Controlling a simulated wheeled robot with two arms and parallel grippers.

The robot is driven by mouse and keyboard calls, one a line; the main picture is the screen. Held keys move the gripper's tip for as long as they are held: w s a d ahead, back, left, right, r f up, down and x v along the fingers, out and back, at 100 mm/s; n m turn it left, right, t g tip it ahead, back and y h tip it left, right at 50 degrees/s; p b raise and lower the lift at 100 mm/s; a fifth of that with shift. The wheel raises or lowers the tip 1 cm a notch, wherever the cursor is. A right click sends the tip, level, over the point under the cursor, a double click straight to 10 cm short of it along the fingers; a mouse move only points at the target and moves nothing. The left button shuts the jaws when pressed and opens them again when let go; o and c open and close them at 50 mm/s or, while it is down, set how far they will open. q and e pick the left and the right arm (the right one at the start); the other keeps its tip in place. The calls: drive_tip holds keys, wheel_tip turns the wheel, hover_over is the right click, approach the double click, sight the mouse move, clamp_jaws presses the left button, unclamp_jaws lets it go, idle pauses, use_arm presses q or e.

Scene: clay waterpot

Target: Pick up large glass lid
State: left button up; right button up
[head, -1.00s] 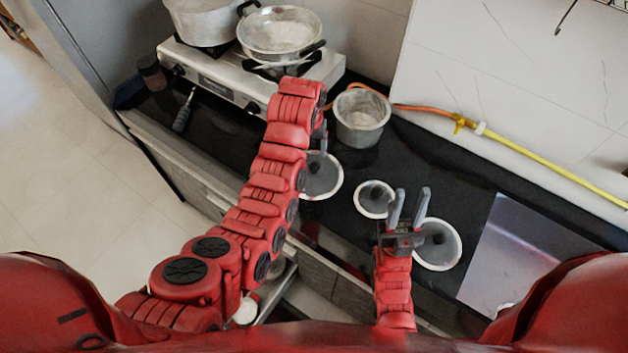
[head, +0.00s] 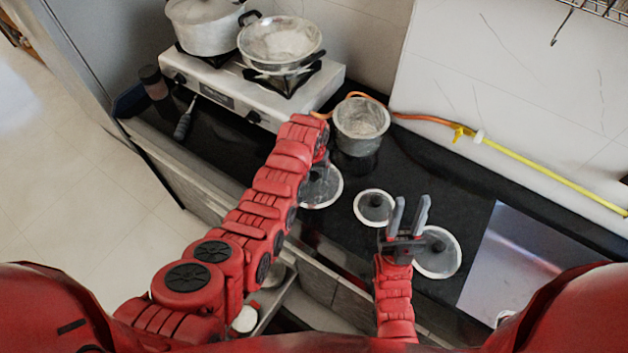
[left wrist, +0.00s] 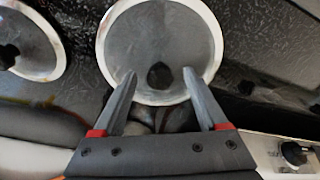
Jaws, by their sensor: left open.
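A large round glass lid (head: 331,192) with a pale rim and dark knob lies on the dark counter below my left gripper (head: 322,172). My left arm hides part of it. In the left wrist view, my left gripper (left wrist: 160,77) is open, its fingertips on either side of the knob of this lid (left wrist: 160,30); whether they touch it I cannot tell. A smaller lid (head: 374,215) lies to its right. Another big lid (head: 440,266) lies further right, partly behind my right gripper (head: 410,212), which is open and empty.
A metal pot (head: 361,126) stands just behind the left lid. A stove (head: 225,85) with a big pot (head: 205,28) and a pan (head: 281,45) is at the back left. An orange and yellow hose (head: 500,146) runs along the wall. A sink (head: 520,265) is at the right.

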use_arm(q)
clamp_jaws()
idle(0.4)
idle(1.0)
